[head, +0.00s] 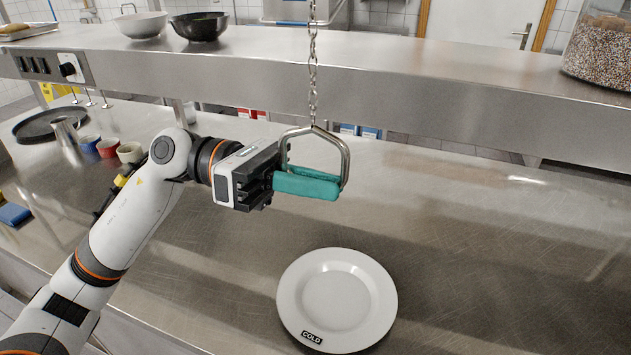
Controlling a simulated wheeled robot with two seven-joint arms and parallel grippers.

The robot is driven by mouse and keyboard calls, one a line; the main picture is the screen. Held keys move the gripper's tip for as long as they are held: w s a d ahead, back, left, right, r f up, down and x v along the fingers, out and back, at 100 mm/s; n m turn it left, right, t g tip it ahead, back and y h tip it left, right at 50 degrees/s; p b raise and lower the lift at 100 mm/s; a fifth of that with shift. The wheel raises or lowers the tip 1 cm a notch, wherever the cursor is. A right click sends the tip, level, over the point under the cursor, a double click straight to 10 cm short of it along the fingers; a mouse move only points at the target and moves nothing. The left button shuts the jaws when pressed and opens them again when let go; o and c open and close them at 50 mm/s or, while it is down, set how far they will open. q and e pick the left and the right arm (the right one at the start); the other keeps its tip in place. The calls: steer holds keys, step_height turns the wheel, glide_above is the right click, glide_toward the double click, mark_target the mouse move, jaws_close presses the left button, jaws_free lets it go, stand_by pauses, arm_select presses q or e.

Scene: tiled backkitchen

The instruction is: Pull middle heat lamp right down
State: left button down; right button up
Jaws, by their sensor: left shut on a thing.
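A metal pull handle (346,157), a bent rod loop, hangs from a chain (313,80) that runs up out of the top of the head view. The lamp itself is out of view. My left gripper (322,182) comes in from the left and is shut on the lower part of this handle. Two teal bars lie at the grip; I cannot tell whether they are finger pads or part of the handle, and they hide the handle's bottom bar. My right gripper is not in view.
A white plate (376,306) marked COLD lies on the steel counter (490,270) below the handle. A steel shelf (440,65) crosses behind the chain, with bowls (200,25) and a grain jar (604,45) on it. Small cups (130,152) stand at left. The right counter is clear.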

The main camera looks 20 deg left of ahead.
arm_select(q)
step_height(320, 180, down, 8)
steer(key=b, duration=0.7)
steer(key=shift+b, duration=0.4)
steer(key=shift+d, duration=0.1)
steer(key=shift+s+f, duration=0.1)
steer(key=c, duration=1.8)
jaws_free()
steer(key=o, duration=0.3)
steer(key=shift+a, duration=0.2)
